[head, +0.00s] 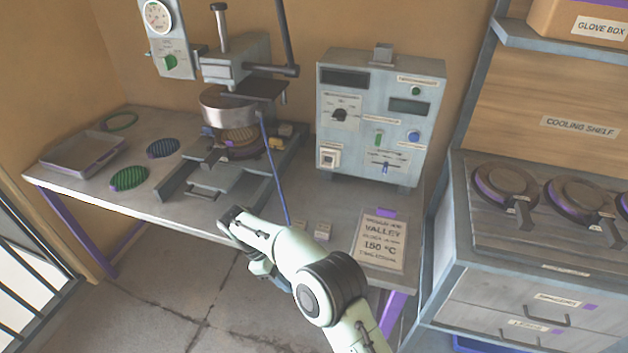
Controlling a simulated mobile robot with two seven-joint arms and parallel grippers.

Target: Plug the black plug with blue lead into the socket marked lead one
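A blue lead (274,165) hangs from the press head down past the right side of the press base to the table's front edge. Its lower end is close to my arm, and I cannot make out a black plug there. Two small pale blocks (298,227) stand at the front edge, right of the lead; no marking on them is readable, so I cannot tell which is lead one. My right gripper (233,217) is at the table's front edge, left of the lead's lower end and in front of the press base. Its fingers are too unclear to judge. My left gripper is out of view.
The press (229,108) stands at the back with a round plate under it. A grey control box (350,150) stands to its right. A printed card (382,240) lies at the front right. Round pads and a tray (62,163) lie at left. A cooling shelf (461,225) stands right.

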